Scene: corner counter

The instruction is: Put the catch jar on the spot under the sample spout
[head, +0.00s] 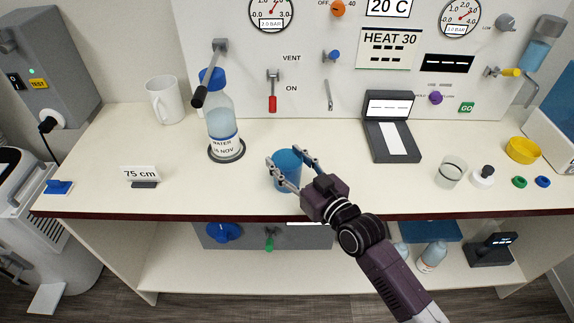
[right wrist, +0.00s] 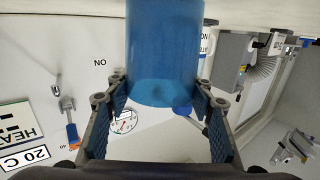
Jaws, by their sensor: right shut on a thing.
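A translucent blue jar (head: 287,172), which I take to be the catch jar, stands upright at the front middle of the counter. My right gripper (head: 285,161) has its fingers on either side of it and is shut on it. In the right wrist view the blue jar (right wrist: 165,50) fills the space between the fingers. I cannot tell whether it touches the counter. A valve with a yellow handle (head: 509,72) and a bent metal pipe (head: 530,93) are at the right of the panel; which part is the sample spout is unclear. My left gripper is out of view.
A water bottle (head: 222,125) stands on a dark round base left of the jar. Counter between bottle and device is mostly clear.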

